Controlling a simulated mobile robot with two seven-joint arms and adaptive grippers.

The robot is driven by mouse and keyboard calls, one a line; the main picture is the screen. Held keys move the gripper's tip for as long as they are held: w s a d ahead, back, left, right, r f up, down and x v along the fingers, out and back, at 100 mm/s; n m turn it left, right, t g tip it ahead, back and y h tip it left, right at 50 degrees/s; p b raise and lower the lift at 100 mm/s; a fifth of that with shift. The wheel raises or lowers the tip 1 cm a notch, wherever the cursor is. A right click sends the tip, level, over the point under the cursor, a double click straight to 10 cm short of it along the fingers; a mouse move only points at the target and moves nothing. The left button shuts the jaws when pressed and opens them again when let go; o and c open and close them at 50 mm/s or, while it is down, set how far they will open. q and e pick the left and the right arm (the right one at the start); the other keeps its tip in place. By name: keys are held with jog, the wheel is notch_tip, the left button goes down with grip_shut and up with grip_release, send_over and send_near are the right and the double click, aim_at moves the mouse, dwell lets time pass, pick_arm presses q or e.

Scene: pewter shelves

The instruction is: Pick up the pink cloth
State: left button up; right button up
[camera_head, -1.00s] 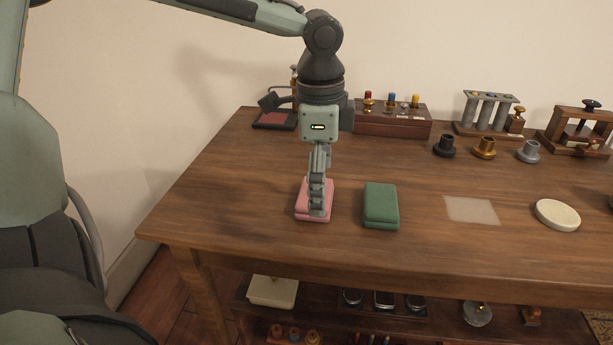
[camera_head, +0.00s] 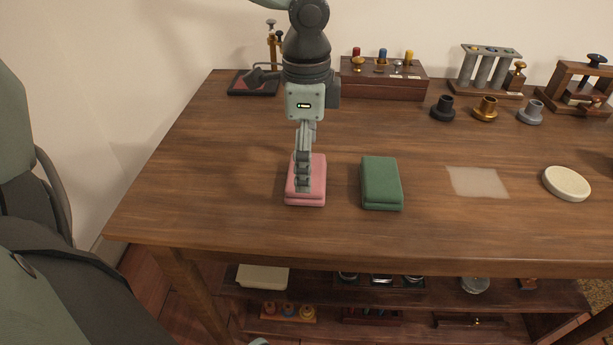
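The pink cloth (camera_head: 318,190) is a folded pad lying on the wooden table, left of a folded green cloth (camera_head: 381,183). My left gripper (camera_head: 303,186) points straight down over the pink cloth, with its fingertips at the cloth's upper face. The fingers are seen edge-on, one in front of the other, so the gap between them does not show. Whether they grip the cloth cannot be made out. The cloth appears to rest on the tabletop.
A pale square (camera_head: 477,182) and a round cream disc (camera_head: 566,184) lie to the right on the table (camera_head: 250,225). A wooden box with coloured knobs (camera_head: 383,82), small dark, brass and grey pieces and a tube rack (camera_head: 486,70) stand behind. A lower shelf holds several items.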

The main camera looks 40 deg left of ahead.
pick_arm(q)
jog(key=shift+f, duration=1.2)
jog(key=c, duration=0.7)
jog(key=shift+c, duration=0.3)
pick_arm(e)
jog(key=shift+w+r, duration=0.1)
jog(key=shift+r, duration=0.2)
pick_arm(q)
jog(key=shift+r, duration=0.15)
